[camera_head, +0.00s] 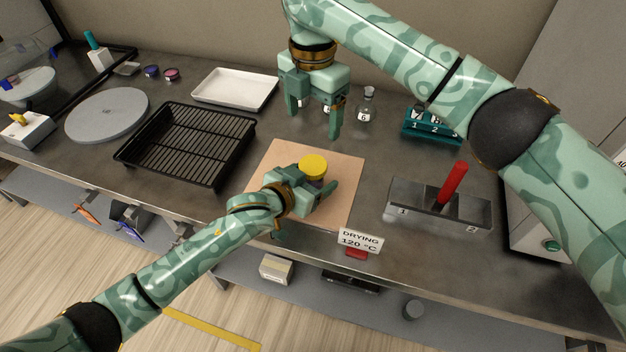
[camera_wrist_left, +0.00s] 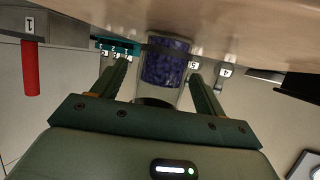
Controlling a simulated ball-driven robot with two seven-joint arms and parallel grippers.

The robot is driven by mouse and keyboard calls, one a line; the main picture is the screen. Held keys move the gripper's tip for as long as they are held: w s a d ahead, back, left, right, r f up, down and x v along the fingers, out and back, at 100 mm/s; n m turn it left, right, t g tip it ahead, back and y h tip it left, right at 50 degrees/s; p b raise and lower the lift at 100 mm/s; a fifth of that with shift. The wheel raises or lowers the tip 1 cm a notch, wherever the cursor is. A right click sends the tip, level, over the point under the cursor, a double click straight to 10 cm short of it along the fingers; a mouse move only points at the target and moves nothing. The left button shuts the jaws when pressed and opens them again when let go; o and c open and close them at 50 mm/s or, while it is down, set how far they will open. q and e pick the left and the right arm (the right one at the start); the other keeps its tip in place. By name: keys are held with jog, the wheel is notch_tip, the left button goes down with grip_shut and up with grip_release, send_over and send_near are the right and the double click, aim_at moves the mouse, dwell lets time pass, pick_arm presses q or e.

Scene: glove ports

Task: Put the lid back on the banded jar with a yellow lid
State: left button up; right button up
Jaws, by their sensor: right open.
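The jar (camera_wrist_left: 166,62), with blue-purple contents, stands on the tan mat (camera_head: 343,200). The yellow lid (camera_head: 313,163) appears at the jar's top in the head view, but I cannot tell whether it is seated. The jar's top is hidden in the left wrist view. My left gripper (camera_head: 316,190) is low over the mat with its fingers apart on either side of the jar; small gaps show beside the jar in the left wrist view (camera_wrist_left: 162,75). My right gripper (camera_head: 315,118) is open and empty, pointing down behind the mat.
A black rack tray (camera_head: 185,145) is left of the mat, with a white tray (camera_head: 235,88) behind it. A flask (camera_head: 366,106) stands right of my right gripper, near a teal rack (camera_head: 432,125).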

pick_arm(q)
jog(key=p+v, duration=0.6)
jog(key=v, duration=1)
pick_arm(e)
notch_tip(320, 180, up, 8)
jog(key=shift+s, duration=0.4)
pick_arm(q)
jog(key=shift+a, duration=0.15)
pick_arm(e)
jog(key=shift+r, duration=0.1)
